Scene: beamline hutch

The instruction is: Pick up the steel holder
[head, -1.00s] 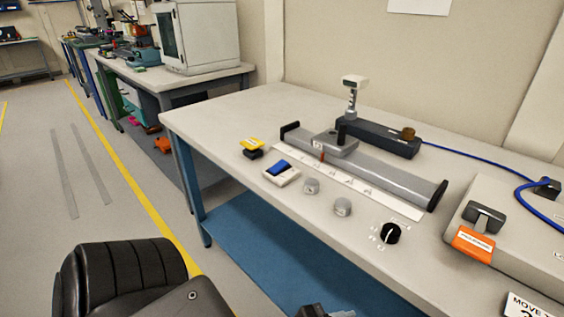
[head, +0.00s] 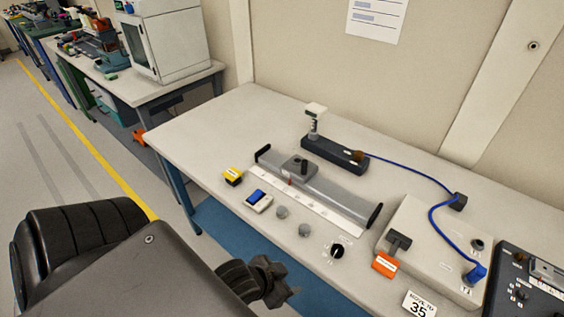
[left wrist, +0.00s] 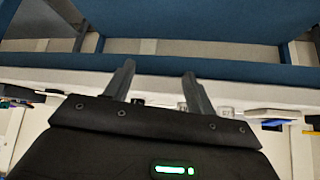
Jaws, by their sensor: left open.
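Two small grey metal cylinders stand upright on the bench, a left one (head: 282,212) and a right one (head: 304,230). They look alike, and I cannot tell which is the steel holder. My left gripper (head: 288,290) is in front of the bench's front edge, apart from both cylinders. In the left wrist view its two fingers (left wrist: 160,75) are spread with nothing between them. Small cylinders (left wrist: 226,111) show beyond the fingers there, one partly hidden by a finger. My right gripper is not in view.
A grey box (head: 425,238) with an orange tag and blue cable stands right.

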